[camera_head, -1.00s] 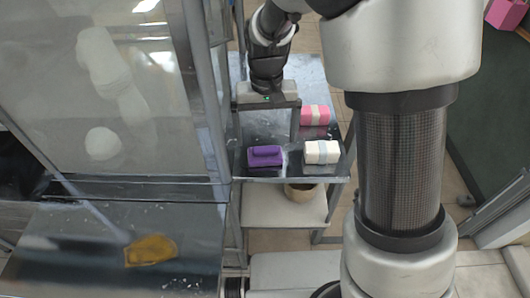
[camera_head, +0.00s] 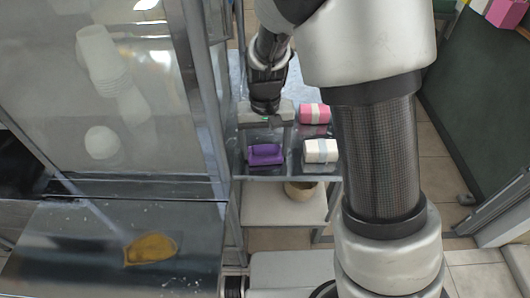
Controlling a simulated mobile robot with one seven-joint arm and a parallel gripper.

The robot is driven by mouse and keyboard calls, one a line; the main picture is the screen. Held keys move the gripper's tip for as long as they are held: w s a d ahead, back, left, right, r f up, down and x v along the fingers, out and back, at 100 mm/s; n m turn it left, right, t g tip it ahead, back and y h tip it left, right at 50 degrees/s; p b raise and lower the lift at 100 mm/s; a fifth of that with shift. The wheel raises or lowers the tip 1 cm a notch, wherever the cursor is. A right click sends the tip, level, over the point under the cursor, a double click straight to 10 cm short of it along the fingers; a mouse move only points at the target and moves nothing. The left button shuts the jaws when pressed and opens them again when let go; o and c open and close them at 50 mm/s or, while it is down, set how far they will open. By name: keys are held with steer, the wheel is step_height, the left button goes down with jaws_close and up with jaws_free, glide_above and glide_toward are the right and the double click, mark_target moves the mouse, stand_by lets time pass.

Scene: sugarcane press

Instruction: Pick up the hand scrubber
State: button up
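The hand scrubber appears to be the purple block with a raised handle (camera_head: 265,154). It lies on the top shelf of a small metal rack (camera_head: 292,173), near the front edge. My gripper (camera_head: 265,136) is above and just behind it in the picture, pointing down. Its fingers look spread wide, one at each end of the gripper body, with nothing seen between them. The gripper looks apart from the purple block, but the exact height gap cannot be told.
A white packet with a grey band (camera_head: 320,151) and a pink packet with a pale band (camera_head: 314,114) lie right of the scrubber. A bowl (camera_head: 300,190) stands on the lower shelf. A glass-sided cabinet (camera_head: 160,120) rises at left. A yellow cloth-like item (camera_head: 150,249) lies on the dark counter (camera_head: 80,250).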

mark_target(265, 147)
step_height(265, 147, up, 10)
stand_by(0.6)
steer(key=shift+o, duration=1.2)
steer(key=shift+c, duration=0.5)
